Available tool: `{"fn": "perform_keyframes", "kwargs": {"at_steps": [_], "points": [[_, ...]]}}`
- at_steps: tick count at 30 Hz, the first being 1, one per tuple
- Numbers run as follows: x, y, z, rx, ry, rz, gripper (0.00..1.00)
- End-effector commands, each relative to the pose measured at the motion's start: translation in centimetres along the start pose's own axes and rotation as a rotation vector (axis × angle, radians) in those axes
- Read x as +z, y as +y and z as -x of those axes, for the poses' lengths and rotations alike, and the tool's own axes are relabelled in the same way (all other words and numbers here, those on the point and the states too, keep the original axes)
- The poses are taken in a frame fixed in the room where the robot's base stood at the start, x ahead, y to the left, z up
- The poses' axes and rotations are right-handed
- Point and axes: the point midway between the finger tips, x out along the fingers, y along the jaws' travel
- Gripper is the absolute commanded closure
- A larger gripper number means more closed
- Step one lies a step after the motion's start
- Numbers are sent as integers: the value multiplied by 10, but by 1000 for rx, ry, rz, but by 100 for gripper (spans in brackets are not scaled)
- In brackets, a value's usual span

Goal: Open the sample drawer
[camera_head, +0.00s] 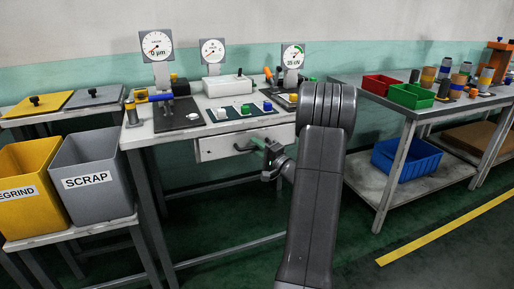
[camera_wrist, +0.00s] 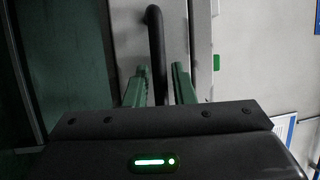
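The sample drawer (camera_head: 215,150) is a pale box front under the middle workbench, and it looks shut or nearly so. Its dark bar handle (camera_head: 242,148) sticks out from the front. In the wrist view the handle (camera_wrist: 155,40) is a black curved bar that runs down between my fingers. My gripper (camera_head: 262,145) is at the handle, with its green fingers apart, one on each side of the bar in the wrist view (camera_wrist: 160,85). I see no clear contact.
The workbench (camera_head: 137,135) above carries gauges, a dark plate and colored blocks. Grey scrap (camera_head: 90,195) and yellow regrind (camera_head: 25,205) bins stand at left. A side table (camera_head: 390,105) with red and green trays stands at right. Floor before the drawer looks clear.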

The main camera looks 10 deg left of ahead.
Motion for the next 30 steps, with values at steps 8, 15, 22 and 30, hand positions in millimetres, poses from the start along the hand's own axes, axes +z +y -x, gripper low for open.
{"fn": "perform_keyframes", "kwargs": {"at_steps": [8,15,22,30], "points": [[0,0,0,0,0,0,100],[3,0,10,1,2,1,100],[18,-4,46,1,4,2,100],[45,-18,111,1,5,3,100]]}}
